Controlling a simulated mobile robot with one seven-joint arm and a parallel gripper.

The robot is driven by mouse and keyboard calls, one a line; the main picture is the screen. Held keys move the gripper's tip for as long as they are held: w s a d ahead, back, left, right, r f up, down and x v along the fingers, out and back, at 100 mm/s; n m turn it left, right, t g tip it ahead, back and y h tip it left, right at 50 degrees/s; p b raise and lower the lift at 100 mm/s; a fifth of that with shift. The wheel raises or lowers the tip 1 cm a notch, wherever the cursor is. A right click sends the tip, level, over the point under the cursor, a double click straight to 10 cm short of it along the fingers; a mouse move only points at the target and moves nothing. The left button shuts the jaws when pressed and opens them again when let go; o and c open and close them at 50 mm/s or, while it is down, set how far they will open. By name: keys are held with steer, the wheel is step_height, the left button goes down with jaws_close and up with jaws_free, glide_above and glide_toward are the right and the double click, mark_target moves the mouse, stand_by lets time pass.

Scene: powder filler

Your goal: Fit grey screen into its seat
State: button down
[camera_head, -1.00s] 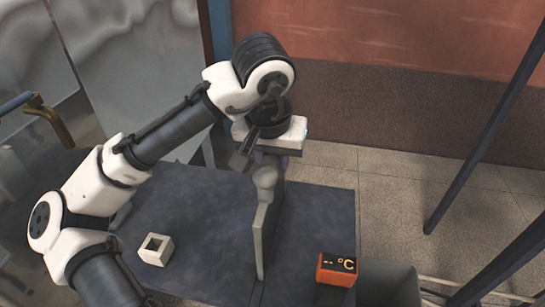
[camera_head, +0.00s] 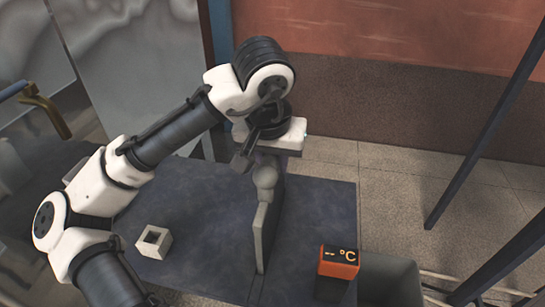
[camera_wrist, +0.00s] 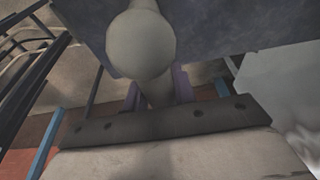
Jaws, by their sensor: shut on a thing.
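The grey screen (camera_head: 262,238) is a thin upright panel, seen nearly edge-on in the head view. A rounded grey knob (camera_head: 265,177) tops it, and this knob fills the upper middle of the wrist view (camera_wrist: 140,45). My gripper (camera_head: 267,160) is above the panel, pointing down, shut on the knob. Its purple fingers (camera_wrist: 157,92) show on both sides of the knob's neck in the wrist view. The panel's lower edge is close to the dark table; I cannot tell whether it touches. I cannot make out the seat. In the wrist view the knob hides much of what lies beyond.
The dark table (camera_head: 205,215) is mostly bare. A small white block with a square hole (camera_head: 153,242) lies on the left. An orange display (camera_head: 339,261) reading °C stands at right, beside a grey bin (camera_head: 388,280). Dark posts (camera_head: 480,150) rise at far right.

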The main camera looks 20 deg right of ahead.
mark_target(269, 180)
steer(key=shift+f+b, duration=4.75)
steer(key=shift+f, duration=2.6)
steer(key=c, duration=1.1)
jaws_free()
steer(key=shift+o, duration=0.2)
steer(key=v, duration=1.3)
steer(key=shift+s+a+r+p, duration=0.1)
steer(key=shift+s+r+p, duration=0.1)
steer(key=shift+r+p, duration=0.15)
